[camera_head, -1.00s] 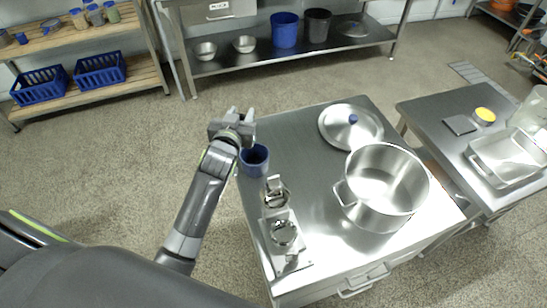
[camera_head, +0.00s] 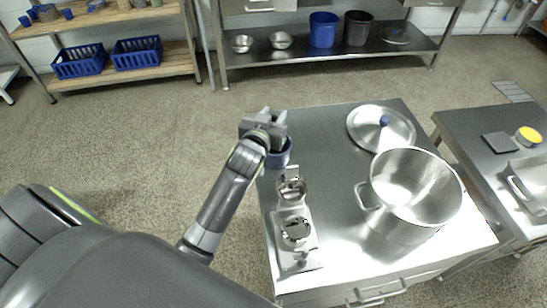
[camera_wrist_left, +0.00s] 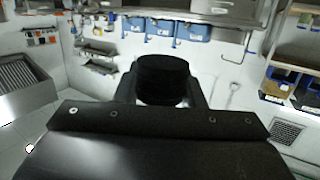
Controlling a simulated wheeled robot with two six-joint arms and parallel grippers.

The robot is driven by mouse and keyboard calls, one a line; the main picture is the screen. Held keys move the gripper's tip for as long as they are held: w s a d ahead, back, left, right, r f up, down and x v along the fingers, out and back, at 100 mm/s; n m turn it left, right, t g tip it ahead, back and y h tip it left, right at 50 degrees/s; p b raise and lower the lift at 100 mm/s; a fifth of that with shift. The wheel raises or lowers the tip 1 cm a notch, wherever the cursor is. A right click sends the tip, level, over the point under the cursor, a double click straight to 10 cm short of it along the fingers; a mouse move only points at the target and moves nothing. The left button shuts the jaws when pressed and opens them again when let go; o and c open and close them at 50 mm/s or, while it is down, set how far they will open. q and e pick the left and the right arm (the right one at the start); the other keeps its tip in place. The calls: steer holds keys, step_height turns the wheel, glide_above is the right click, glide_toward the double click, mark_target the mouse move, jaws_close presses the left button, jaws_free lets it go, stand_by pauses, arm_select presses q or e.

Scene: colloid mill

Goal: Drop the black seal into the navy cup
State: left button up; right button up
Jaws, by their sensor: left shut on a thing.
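The navy cup (camera_head: 283,155) stands on the steel table near its left edge, partly hidden behind my left gripper and wrist. My left gripper (camera_head: 264,120) is beside and slightly beyond the cup's rim in the head view, apparently above the table height. In the left wrist view, the black seal (camera_wrist_left: 163,80) appears as a dark round piece between the fingers of my left gripper, which is shut on it. The head view does not show the seal. The inside of the cup is mostly hidden. My right gripper is in no view.
A steel mill part (camera_head: 296,230) stands close in front of the cup.

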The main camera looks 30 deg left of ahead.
arm_select(q)
steer(key=shift+f, duration=0.35)
steer(key=shift+r, duration=0.1)
steer(key=o, duration=1)
steer(key=shift+o, duration=0.2)
steer(key=shift+s, duration=0.1)
steer(key=v, duration=1.7)
steer(key=shift+b, duration=0.3)
steer(key=shift+s+d, duration=0.1)
